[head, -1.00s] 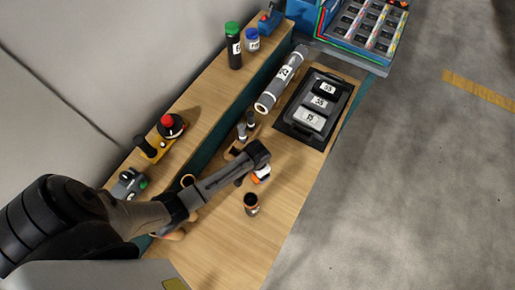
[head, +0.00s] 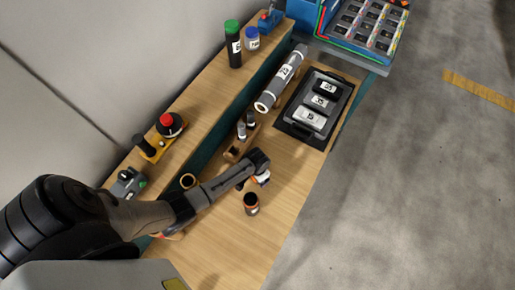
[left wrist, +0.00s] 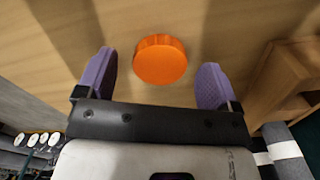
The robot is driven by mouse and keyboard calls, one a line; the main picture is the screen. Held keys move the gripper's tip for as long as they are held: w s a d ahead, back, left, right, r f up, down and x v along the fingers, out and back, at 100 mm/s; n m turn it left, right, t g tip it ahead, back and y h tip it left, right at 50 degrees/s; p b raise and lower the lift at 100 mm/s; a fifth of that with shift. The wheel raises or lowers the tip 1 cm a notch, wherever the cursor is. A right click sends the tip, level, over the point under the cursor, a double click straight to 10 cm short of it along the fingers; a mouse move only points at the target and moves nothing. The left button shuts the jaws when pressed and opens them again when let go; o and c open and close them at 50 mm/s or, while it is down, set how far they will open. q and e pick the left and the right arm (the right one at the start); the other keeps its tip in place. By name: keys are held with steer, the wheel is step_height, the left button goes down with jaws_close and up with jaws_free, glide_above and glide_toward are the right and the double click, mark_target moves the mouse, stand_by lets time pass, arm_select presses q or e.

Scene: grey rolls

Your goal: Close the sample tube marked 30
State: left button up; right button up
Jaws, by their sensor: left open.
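An orange ribbed screw cap (left wrist: 160,60) lies on the wooden bench, seen from above in the left wrist view. My left gripper (left wrist: 157,70) is open, with one purple finger on each side of the cap and gaps on both sides. In the head view my left gripper (head: 258,163) is over the bench and mostly hides the cap. An open-topped tube with an orange rim (head: 251,204) stands upright just in front of the gripper. I cannot read a 30 on either. My right gripper is not in view.
A wooden rack (head: 238,149) with small grey tubes is behind the gripper. Further back are a large grey roll (head: 282,78) and a black tray (head: 330,127) with numbered blocks. A raised shelf (head: 205,103) carries a red-button device (head: 169,124) and bottles.

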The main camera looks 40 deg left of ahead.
arm_select(q)
steer(key=shift+f, duration=0.4)
steer(key=shift+c, duration=0.2)
steer(key=c, duration=0.9)
steer(key=shift+r, duration=0.15)
steer(key=shift+c, duration=0.2)
step_height(320, 180, up, 10)
steer(key=p, duration=0.1)
